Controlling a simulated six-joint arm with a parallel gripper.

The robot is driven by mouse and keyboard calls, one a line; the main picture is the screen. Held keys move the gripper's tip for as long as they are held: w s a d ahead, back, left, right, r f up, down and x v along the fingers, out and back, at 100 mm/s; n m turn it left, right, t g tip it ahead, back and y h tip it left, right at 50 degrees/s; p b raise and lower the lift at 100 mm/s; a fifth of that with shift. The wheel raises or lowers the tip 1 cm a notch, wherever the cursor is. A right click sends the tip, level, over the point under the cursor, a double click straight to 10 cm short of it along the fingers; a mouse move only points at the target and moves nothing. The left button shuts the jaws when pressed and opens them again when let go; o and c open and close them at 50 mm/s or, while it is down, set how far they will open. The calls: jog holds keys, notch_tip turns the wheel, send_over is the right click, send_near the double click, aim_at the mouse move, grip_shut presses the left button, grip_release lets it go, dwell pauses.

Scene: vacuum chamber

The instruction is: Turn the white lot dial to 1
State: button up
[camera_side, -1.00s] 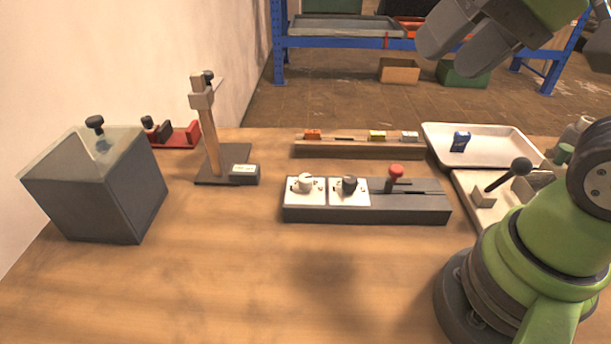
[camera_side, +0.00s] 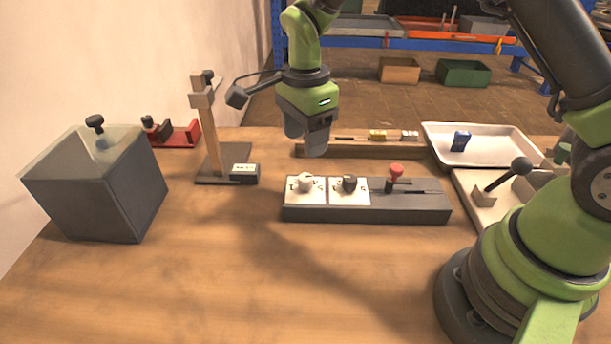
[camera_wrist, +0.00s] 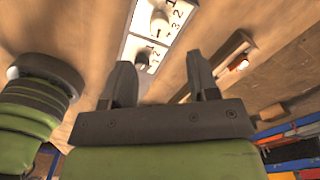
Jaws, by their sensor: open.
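The white lot dial (camera_side: 305,183) is a round knob on a white plate at the left end of a dark grey control box (camera_side: 420,212). A white knob on a numbered plate (camera_wrist: 160,22) shows at the top of the wrist view; its pointing direction is too small to tell. A black dial (camera_side: 349,184) sits on a second white plate to its right. My gripper (camera_side: 305,142) hangs above and behind the white dial, fingers downward, apart from it. In the wrist view my gripper (camera_wrist: 160,65) has its fingers spread with nothing between them.
A red-knobbed lever (camera_side: 396,171) stands on the box's right part. A rack (camera_side: 375,152) lies behind, partly hidden by my gripper. The front table is clear.

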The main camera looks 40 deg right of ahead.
aim_at(306, 177)
notch_tip(306, 177, down, 9)
jog(key=shift+f, duration=0.15)
dwell(0.4)
jog(key=c, duration=0.9)
